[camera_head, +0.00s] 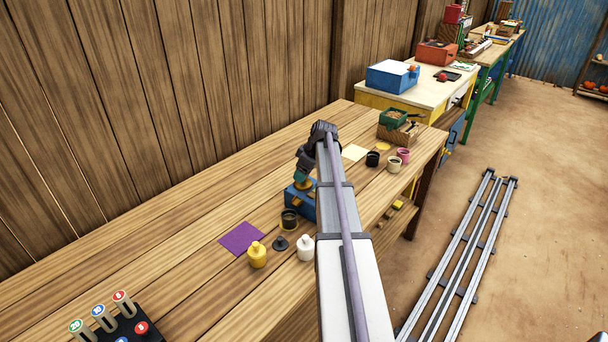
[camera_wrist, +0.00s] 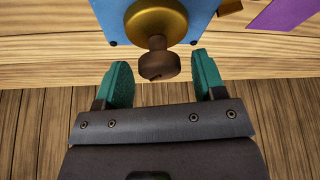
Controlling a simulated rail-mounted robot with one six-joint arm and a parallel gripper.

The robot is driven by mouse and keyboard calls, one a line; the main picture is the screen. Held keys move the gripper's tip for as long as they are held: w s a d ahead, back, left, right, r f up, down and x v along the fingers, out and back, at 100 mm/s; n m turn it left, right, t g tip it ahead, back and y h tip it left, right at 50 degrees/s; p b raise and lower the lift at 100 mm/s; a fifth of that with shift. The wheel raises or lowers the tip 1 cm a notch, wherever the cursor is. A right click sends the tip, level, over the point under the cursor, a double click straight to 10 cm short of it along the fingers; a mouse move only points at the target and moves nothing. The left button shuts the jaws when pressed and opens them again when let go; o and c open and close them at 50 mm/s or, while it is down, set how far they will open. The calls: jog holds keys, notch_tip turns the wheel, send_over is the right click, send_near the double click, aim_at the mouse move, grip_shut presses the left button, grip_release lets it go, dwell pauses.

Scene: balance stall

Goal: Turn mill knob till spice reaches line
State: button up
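The blue mill (camera_head: 300,203) stands on the wooden bench, partly hidden behind my arm. Its gold disc (camera_head: 304,185) shows on top. In the wrist view, the mill's blue face (camera_wrist: 199,14) is at the top, with the gold disc (camera_wrist: 140,20) and a brown knob (camera_wrist: 158,65) sticking out toward my gripper (camera_wrist: 162,72). The teal fingers are open, one on each side of the knob, with gaps showing. In the head view my gripper (camera_head: 301,178) is just above the mill. A dark jar (camera_head: 289,219) stands at the mill's front. I cannot see any spice level or line.
Small pots (camera_head: 394,164) stand beyond my arm.

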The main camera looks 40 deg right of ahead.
jog(key=c, duration=0.8)
jog(key=shift+s+a+m+h, duration=0.1)
jog(key=shift+m+h, duration=0.2)
jog(key=shift+m, duration=0.5)
jog(key=shift+m+h, duration=0.5)
jog(key=shift+m, duration=0.7)
jog(key=o, duration=0.9)
jog(key=p+v, duration=1)
jog(key=shift+s+r, duration=0.2)
jog(key=shift+r, duration=0.15)
